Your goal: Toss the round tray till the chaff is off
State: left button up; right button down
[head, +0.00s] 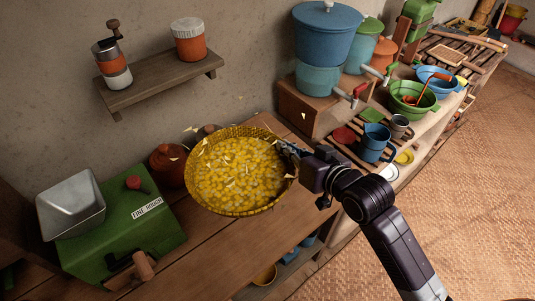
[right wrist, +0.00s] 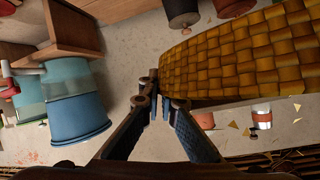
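The round tray (head: 243,212) is a yellow-brown woven basket, tilted above the wooden counter in the head view. Its woven outside fills the upper right of the right wrist view (right wrist: 240,62). Yellow grain (head: 232,178) fills it, with pale chaff flakes (head: 229,183) on top. Several flakes are in the air around it, one to the right (head: 303,116). My right gripper (head: 287,151) is at the tray's right rim, its fingers closed together on the edge; they also show in the right wrist view (right wrist: 161,100). My left gripper is in neither view.
A green mill (head: 128,228) with a metal hopper stands left on the counter (head: 215,262). A reddish pot (head: 168,165) is close behind the tray. A blue water container (head: 325,40), blue mug (head: 374,143) and green basin (head: 412,97) stand right. A shelf (head: 160,83) hangs above.

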dwell(0.3)
notch_tip(320, 180, up, 6)
jog(key=shift+f, duration=0.1)
notch_tip(320, 180, down, 6)
jog(key=shift+f, duration=0.15)
jog(key=shift+r, duration=0.3)
